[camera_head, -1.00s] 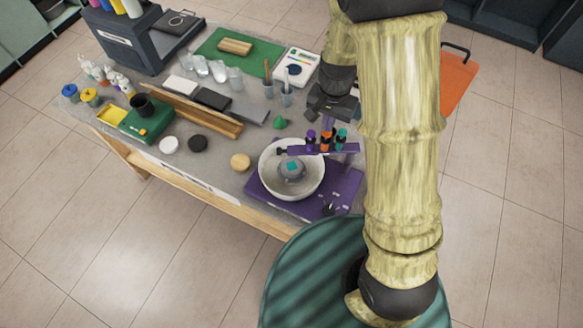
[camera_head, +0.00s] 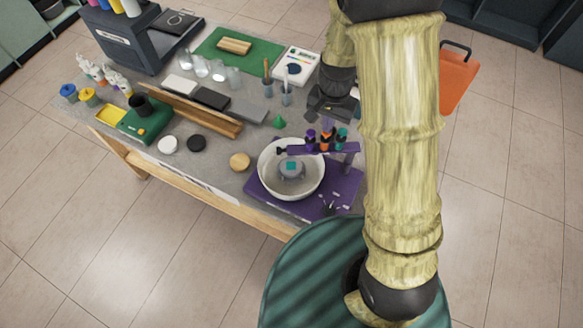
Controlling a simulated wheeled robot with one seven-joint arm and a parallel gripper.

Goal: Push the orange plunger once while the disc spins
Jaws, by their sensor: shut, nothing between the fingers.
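The orange plunger (camera_head: 325,143) stands in the middle of a purple bar (camera_head: 349,148), between a purple plunger (camera_head: 310,141) and a teal plunger (camera_head: 342,137). The bar reaches over the back of a white bowl (camera_head: 264,176). Inside the bowl is a grey disc (camera_head: 291,173) with a teal square on top. My gripper (camera_head: 328,124) is shut and empty, pointing down just behind and above the orange plunger. Whether its tips touch the plunger is too small to tell.
The bowl and bar stand on a purple base (camera_head: 343,190) at the table's front right. A green cone (camera_head: 279,121), a round wooden piece (camera_head: 240,161) and cups with tools (camera_head: 286,96) stand nearby. A wooden rack (camera_head: 190,112) lies to the left.

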